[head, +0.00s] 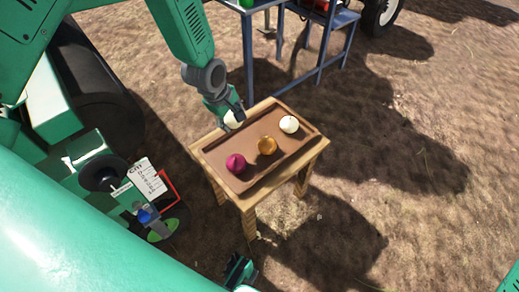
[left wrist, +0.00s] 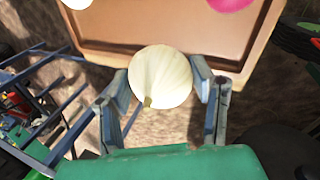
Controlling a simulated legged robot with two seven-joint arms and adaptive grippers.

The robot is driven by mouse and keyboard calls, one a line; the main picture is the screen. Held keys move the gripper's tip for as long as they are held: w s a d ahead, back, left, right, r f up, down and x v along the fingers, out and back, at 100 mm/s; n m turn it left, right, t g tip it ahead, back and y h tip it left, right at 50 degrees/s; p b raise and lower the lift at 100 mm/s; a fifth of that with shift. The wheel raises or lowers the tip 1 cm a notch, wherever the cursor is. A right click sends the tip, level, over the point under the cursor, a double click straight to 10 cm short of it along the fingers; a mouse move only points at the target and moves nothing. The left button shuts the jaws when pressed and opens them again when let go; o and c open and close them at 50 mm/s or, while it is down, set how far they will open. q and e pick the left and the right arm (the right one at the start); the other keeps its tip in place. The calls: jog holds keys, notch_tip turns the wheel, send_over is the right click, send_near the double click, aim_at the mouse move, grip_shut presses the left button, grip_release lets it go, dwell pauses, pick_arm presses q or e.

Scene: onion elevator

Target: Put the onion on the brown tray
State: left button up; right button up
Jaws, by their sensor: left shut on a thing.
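A white onion (head: 232,119) is between the fingers of my left gripper (head: 229,112); it also shows large in the left wrist view (left wrist: 162,77), with a finger on each side. My left gripper is shut on it. The brown tray (head: 252,174) lies on a small wooden table. In the head view the held onion shows at the tray's far left edge; in the left wrist view the tray (left wrist: 165,38) is beyond it. A green and dark part at the bottom, apparently my right gripper (head: 240,271), is too unclear to read.
On the tray are a magenta onion (head: 235,163), a golden onion (head: 267,146) and another white onion (head: 289,124), with bare tray between them. The wooden table (head: 248,206) stands on brown soil. A blue metal frame (head: 321,68) stands behind it.

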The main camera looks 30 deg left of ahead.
pick_arm(q)
jog(key=shift+w+a+f+n, duration=0.15)
jog(key=shift+w+n, duration=0.1)
jog(key=shift+n, duration=0.15)
jog(key=shift+w+f, duration=0.1)
jog(key=shift+f, duration=0.1)
jog(key=b, duration=0.4)
send_over(238, 142)
jog(key=f, duration=0.4)
jog(key=s+f, duration=0.1)
jog(key=f, duration=0.2)
jog(key=shift+a, duration=0.2)
notch_tip(238, 142, down, 2)
jog(key=shift+f+b, duration=0.25)
jog(key=shift+b, duration=0.1)
jog(key=shift+d+f, duration=0.1)
jog(key=shift+c, duration=0.5)
jog(key=o, duration=1.3)
